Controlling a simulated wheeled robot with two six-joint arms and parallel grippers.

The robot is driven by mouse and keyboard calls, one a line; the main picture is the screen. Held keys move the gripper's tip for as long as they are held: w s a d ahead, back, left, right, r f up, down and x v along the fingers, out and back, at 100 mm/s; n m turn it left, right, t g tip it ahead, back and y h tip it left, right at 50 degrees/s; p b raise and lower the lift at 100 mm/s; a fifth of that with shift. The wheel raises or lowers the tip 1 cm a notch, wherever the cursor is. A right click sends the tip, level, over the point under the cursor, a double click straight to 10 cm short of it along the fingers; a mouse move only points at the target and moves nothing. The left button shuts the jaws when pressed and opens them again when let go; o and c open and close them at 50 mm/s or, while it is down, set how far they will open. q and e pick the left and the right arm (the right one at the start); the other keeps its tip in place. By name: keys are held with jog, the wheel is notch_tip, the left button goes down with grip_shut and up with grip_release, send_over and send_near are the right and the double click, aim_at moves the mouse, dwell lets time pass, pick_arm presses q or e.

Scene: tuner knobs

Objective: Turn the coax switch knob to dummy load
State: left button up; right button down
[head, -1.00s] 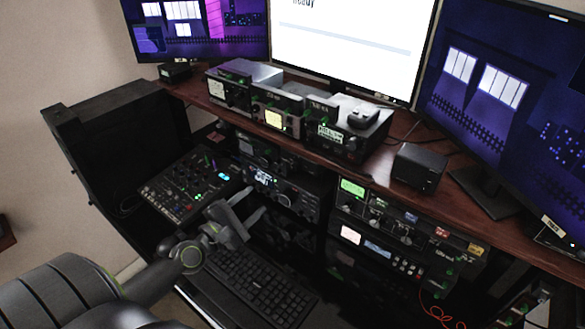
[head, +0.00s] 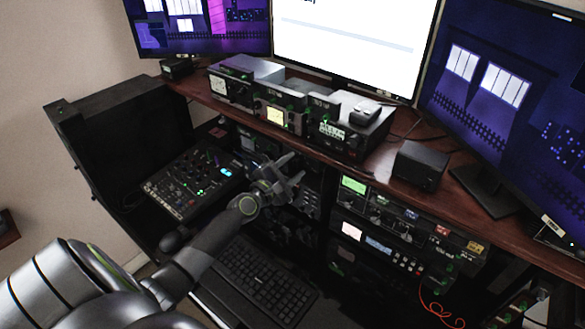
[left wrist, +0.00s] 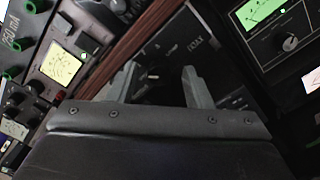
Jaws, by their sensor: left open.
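My left gripper (head: 293,169) is open and empty, in front of the rack of radio gear just below the wooden shelf. In the left wrist view, its two fingers (left wrist: 160,82) point at a dark panel (left wrist: 168,50). A dark round knob (left wrist: 152,76) with a small pale mark shows between the fingers, apart from them as far as I can see. It looks like the coax switch knob, but its position labels are too dark and small to read. In the head view I cannot make this knob out behind the gripper. My right gripper is not in view.
The wooden shelf (head: 455,205) above carries several meter boxes and a black speaker box (head: 419,166). A unit with a green meter (head: 353,185) is right of the gripper. A mixer (head: 190,185) and a keyboard (head: 262,282) lie below, on the left and in front.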

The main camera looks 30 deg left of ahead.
pick_arm(q)
jog(key=shift+w, duration=0.1)
jog(key=shift+c, duration=0.2)
jog(key=c, duration=0.9)
jog(key=shift+c, duration=0.2)
jog(key=shift+m, duration=0.3)
jog(key=m+b, duration=0.1)
jog(key=m, duration=0.4)
jog(key=shift+f, duration=0.1)
jog(key=m+b, duration=0.1)
jog(key=m, duration=0.5)
jog(key=m+b, duration=0.2)
jog(key=m, duration=0.4)
jog(key=shift+f, duration=0.15)
jog(key=m+b, duration=0.3)
jog(key=m, duration=0.3)
jog(key=shift+a, duration=0.1)
jog(key=shift+m+b, duration=0.3)
jog(key=shift+b, duration=0.05)
